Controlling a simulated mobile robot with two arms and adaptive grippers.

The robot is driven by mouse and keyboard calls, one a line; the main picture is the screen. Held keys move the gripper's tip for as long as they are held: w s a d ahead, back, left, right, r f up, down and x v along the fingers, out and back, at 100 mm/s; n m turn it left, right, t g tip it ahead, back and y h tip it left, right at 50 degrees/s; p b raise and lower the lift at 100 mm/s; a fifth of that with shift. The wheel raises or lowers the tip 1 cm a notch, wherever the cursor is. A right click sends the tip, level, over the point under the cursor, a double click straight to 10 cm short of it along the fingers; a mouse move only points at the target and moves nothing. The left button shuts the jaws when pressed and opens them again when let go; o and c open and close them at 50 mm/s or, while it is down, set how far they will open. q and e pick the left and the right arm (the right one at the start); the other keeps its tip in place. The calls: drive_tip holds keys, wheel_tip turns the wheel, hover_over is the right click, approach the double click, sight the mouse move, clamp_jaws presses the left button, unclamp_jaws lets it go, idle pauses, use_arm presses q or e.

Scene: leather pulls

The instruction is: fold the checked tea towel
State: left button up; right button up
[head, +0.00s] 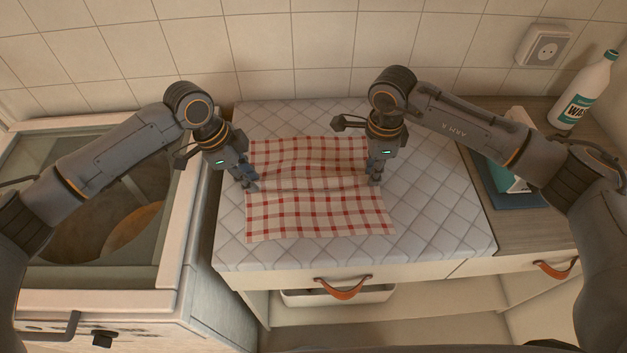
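The red-and-white checked tea towel (318,214) lies on the quilted pad. Its near part is fairly flat; its far part is rippled, with a pale crosswise ridge between my two grippers. My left gripper (250,186) points down at the towel's left side, about midway between far and near edges. My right gripper (375,182) points down at the right side, level with the left one. The fingers of both look close together, with towel cloth at their tips. The exact pinch is small and partly hidden by the fingers.
The quilted pad (440,215) has bare room right of the towel. A white bottle (583,92) stands at the back right, near a wall socket (543,46). A blue item (512,192) lies behind my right arm. Drawers with leather pulls (343,289) are in front; a glass-topped unit (190,215) is left.

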use_arm(q)
drive_tip(key=shift+f, duration=0.15)
clamp_jaws()
use_arm(e)
drive_tip(key=shift+f, duration=0.15)
clamp_jaws()
use_arm(q)
drive_tip(key=shift+s+f, duration=0.1)
idle(0.4)
use_arm(e)
drive_tip(key=shift+s, duration=0.1)
